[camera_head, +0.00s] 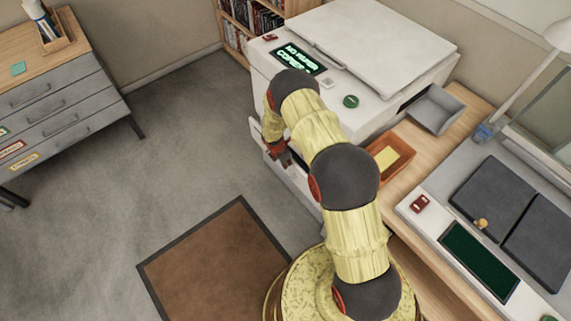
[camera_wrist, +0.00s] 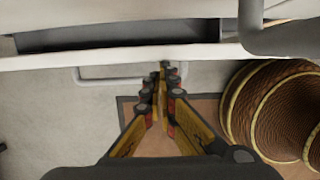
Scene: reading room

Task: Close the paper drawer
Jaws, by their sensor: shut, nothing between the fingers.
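The white copier (camera_head: 340,60) stands in the middle of the head view. Its paper drawer (camera_head: 255,132) shows as a white panel sticking out from the copier's front, partly hidden by my arm. In the wrist view the drawer front (camera_wrist: 60,60) is a long white edge with a looped handle (camera_wrist: 105,78) below it. A dark gap (camera_wrist: 120,35) lies behind that edge, so the drawer stands partly open. My gripper (camera_head: 285,158) is shut and empty at the drawer's front. In the wrist view its fingertips (camera_wrist: 163,68) are at the white edge; I cannot tell whether they touch.
A brown mat (camera_head: 215,265) lies on the grey floor before the copier. A desk with an orange tray (camera_head: 390,155) and a grey tray (camera_head: 436,108) stands to the right. A grey drawer cabinet (camera_head: 60,100) stands at the left. Floor between is clear.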

